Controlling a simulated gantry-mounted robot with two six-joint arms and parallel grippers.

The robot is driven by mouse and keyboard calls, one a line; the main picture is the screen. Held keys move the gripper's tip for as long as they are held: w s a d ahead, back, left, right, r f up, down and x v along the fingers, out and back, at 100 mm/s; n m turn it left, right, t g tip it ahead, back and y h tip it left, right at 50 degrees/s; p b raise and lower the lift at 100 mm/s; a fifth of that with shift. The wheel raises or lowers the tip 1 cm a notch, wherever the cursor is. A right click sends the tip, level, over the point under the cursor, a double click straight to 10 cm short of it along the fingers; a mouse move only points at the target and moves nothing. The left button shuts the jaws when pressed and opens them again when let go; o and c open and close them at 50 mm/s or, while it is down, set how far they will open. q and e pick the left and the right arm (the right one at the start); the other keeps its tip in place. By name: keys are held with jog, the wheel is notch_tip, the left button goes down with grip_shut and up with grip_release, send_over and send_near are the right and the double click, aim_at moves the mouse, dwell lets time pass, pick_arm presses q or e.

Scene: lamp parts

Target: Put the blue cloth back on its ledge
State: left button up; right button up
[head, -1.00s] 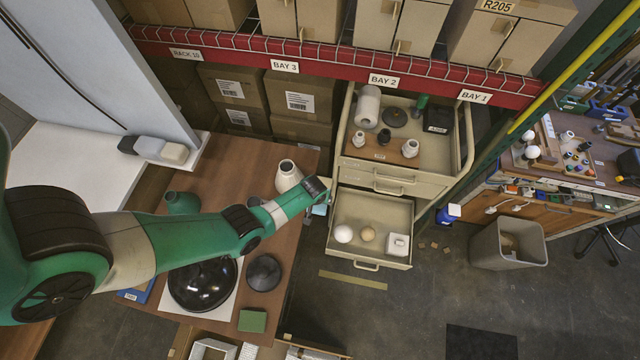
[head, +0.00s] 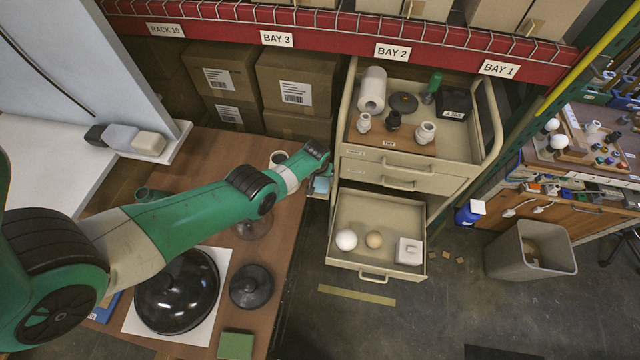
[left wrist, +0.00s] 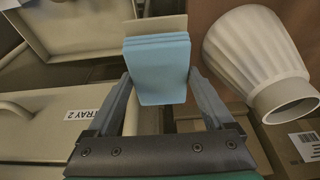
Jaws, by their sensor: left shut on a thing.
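The blue cloth (left wrist: 157,68) is a folded, layered pad between the two fingers of my left gripper (left wrist: 160,90) in the left wrist view. In the head view the cloth (head: 320,186) shows just below the left gripper (head: 318,163), beside the beige drawer cart. The gripper is shut on it. A small beige plate (left wrist: 160,24), perhaps the ledge, shows just behind the cloth's far edge; I cannot tell whether they touch. My right gripper is in neither view.
A white ribbed shade (left wrist: 257,55) stands close to the right finger. In the head view, the cart's open drawer (head: 345,210) holds two balls and a white box. A glossy black dome (head: 178,292) and a black disc (head: 251,287) lie on the wooden table.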

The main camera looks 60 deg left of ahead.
pick_arm(q)
notch_tip(320, 180, down, 2)
jog(key=shift+s+f+b, duration=0.1)
jog(key=shift+f+b, duration=0.15)
jog(key=shift+b, duration=0.2)
jog(key=shift+r, duration=0.2)
jog(key=shift+f, duration=0.15)
jog(key=o, duration=1.2)
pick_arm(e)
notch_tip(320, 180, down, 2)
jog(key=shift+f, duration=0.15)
pick_arm(q)
jog(key=shift+d+r+p, duration=0.1)
jog(key=shift+r+p, duration=0.3)
jog(key=shift+p, duration=0.1)
jog(key=p+v, duration=1.1)
jog(key=p, duration=0.3)
jog(key=shift+s+d+r, duration=0.1)
jog(key=shift+s+r, duration=0.05)
jog(key=shift+r, duration=0.1)
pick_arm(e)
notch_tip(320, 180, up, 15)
